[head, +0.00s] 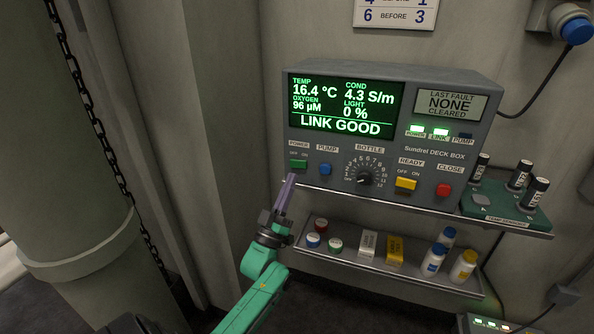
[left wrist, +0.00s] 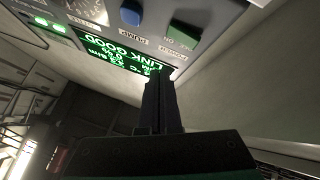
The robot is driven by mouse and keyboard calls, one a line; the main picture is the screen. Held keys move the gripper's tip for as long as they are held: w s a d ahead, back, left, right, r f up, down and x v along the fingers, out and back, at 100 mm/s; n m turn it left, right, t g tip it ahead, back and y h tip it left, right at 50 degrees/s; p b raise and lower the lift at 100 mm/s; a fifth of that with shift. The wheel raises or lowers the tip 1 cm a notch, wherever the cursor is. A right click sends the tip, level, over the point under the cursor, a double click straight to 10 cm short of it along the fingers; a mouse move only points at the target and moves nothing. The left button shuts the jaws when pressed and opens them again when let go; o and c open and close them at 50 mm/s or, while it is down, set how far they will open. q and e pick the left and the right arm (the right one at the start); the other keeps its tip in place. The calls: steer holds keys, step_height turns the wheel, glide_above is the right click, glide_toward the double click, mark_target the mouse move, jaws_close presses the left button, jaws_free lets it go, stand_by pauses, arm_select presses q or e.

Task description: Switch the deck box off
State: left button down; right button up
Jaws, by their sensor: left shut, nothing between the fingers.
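The grey deck box (head: 395,160) sits on a wall shelf with its screen (head: 341,107) lit and reading LINK GOOD. Its POWER and LINK lamps (head: 428,130) glow green; the PUMP lamp is dark. The green power switch (head: 298,164), marked OFF and ON, is at the left end of the panel; its tilt is too small to tell. It also shows in the left wrist view (left wrist: 183,34). My left gripper (head: 290,180) is shut and empty, its fingertips just below the switch in the head view. In the left wrist view a gap shows between fingertips (left wrist: 160,76) and switch.
A blue pump switch (head: 325,169), a bottle dial (head: 364,178), a yellow ready switch (head: 405,184) and a red close button (head: 444,190) share the panel. A lower shelf (head: 385,274) holds caps, small boxes and bottles. A green rack (head: 505,210) with vials stands right.

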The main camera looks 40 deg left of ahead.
mark_target(298, 164)
arm_select(q)
steer(key=w, duration=0.1)
steer(key=w+a+b, duration=0.2)
steer(key=shift+w, duration=0.35)
stand_by(1.7)
steer(key=shift+w+a+b, duration=0.15)
steer(key=shift+w+b, duration=0.25)
stand_by(0.3)
steer(key=shift+r, duration=0.15)
